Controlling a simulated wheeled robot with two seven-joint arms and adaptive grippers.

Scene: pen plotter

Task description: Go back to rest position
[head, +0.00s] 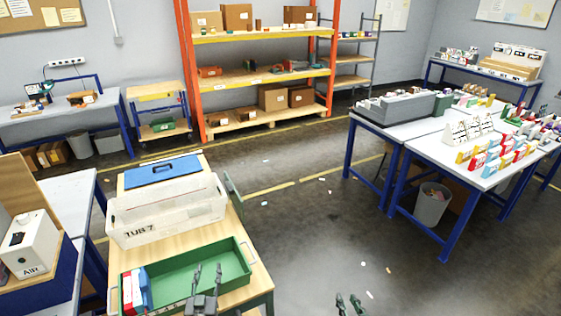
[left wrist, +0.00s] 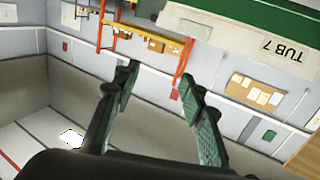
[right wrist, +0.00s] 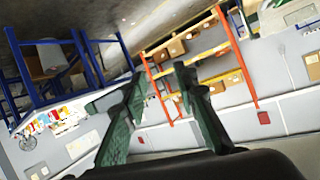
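My left gripper (head: 207,270) is open and empty, in front of or over the green tray (head: 243,262) in the head view; I cannot tell its height above the tray. Its two fingers stand apart in the left wrist view (left wrist: 158,83), with nothing between them. My right gripper (head: 348,298) shows at the bottom edge of the head view, over the floor to the right of the wooden table. It is open and empty in the right wrist view (right wrist: 156,80).
A clear tub labelled TUB 7 (head: 170,217) stands behind the green tray on the wooden table (head: 258,280). Red, white and blue boxes (head: 136,290) lie in the tray's left end. A blue-framed table (head: 430,146) stands right. The floor between is mostly clear.

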